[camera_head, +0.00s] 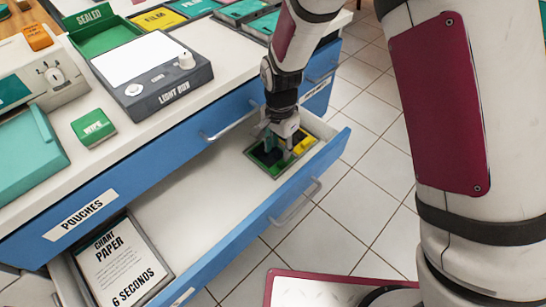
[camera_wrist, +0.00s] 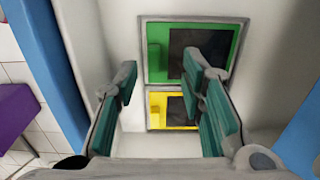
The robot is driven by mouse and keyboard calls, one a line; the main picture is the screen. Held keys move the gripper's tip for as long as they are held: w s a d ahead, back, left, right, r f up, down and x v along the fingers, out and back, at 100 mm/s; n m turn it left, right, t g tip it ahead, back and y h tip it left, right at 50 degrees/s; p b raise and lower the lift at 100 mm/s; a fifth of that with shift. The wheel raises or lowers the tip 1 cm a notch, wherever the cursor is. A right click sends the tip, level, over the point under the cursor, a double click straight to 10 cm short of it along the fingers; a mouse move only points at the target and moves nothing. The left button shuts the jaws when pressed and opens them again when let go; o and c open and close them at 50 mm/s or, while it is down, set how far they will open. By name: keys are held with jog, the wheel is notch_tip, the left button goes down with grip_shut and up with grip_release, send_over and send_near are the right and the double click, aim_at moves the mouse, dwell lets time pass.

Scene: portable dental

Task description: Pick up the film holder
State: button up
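Two framed panels lie at the far right end of the open drawer, one green (camera_wrist: 157,35) and one yellow (camera_wrist: 157,109). Each carries a dark square, and I see no label naming either as the film holder. In the head view the green panel (camera_head: 262,167) is partly hidden by my gripper, and the yellow panel (camera_head: 304,143) shows at its right. My gripper (camera_head: 276,150) points down over the panels. In the wrist view my gripper (camera_wrist: 162,76) has its two teal-padded fingers apart, with nothing held between them. Whether the fingertips touch the panels cannot be told.
The blue-fronted drawer (camera_head: 250,222) has raised walls around the panels; its middle is bare. A light box (camera_head: 150,70), a green wipe box (camera_head: 93,127) and a sealed tray (camera_head: 103,36) stand on the counter.

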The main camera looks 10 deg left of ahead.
aim_at(281, 162)
jog(key=shift+s+d+f+b, duration=0.1)
jog(key=shift+f+b, duration=0.15)
jog(key=shift+f, duration=0.65)
jog(key=shift+w+d+f+b, duration=0.1)
jog(key=shift+d+f+b, duration=0.1)
jog(key=shift+f, duration=0.65)
jog(key=shift+s+d+f+b, duration=0.1)
jog(key=shift+f+b, duration=0.15)
jog(key=shift+f, duration=0.65)
grip_shut()
